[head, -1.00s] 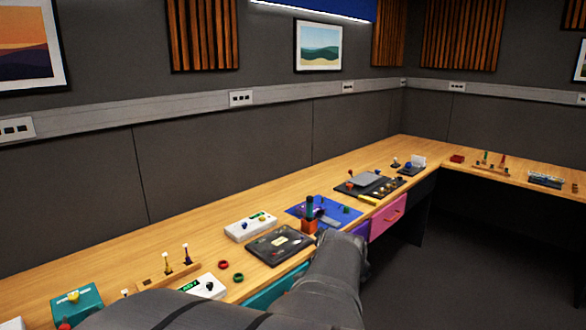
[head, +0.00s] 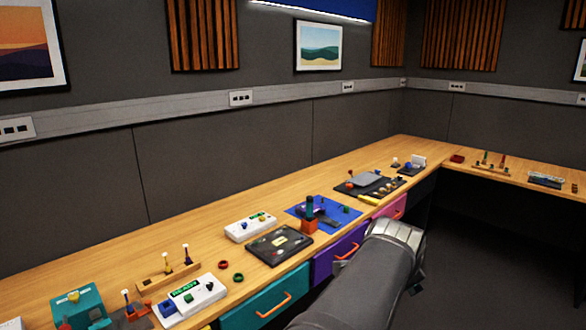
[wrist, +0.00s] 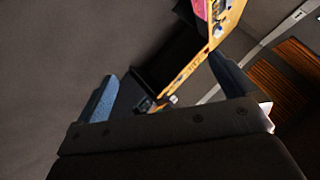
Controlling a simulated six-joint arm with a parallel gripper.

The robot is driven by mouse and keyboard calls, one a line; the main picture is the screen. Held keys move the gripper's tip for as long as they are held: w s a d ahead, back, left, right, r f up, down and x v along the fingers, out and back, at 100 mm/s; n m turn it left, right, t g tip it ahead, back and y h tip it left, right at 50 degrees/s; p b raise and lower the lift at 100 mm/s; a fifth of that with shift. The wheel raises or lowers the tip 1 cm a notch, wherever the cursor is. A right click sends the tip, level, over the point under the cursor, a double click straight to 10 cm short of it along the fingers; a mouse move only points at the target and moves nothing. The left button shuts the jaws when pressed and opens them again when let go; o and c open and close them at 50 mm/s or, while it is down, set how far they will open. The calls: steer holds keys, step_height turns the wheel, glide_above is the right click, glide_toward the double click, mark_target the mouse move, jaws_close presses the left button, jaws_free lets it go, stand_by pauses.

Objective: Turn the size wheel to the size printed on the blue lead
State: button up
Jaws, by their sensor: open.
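My gripper (wrist: 163,90) shows in the wrist view with its two blue-grey fingers wide apart and nothing between them. In the head view my arm reaches up from the bottom, and its wrist is in front of the bench's drawers; the fingers are not clear there. A dark panel (head: 266,252) with a pale label and small parts lies on the bench, left of my wrist. A blue mat (head: 343,220) with small parts lies just beyond it. I cannot make out which part is the size wheel or the blue lead, and no printed size is readable.
The wooden bench (head: 200,242) runs along the wall and turns a corner at right. White boxes (head: 240,231), a teal box (head: 65,316) and a dark tray (head: 347,190) stand on it. Drawers with handles, including a teal one (head: 240,312), line its front. The floor at right is clear.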

mark_target(73, 295)
steer(key=shift+c, duration=0.2)
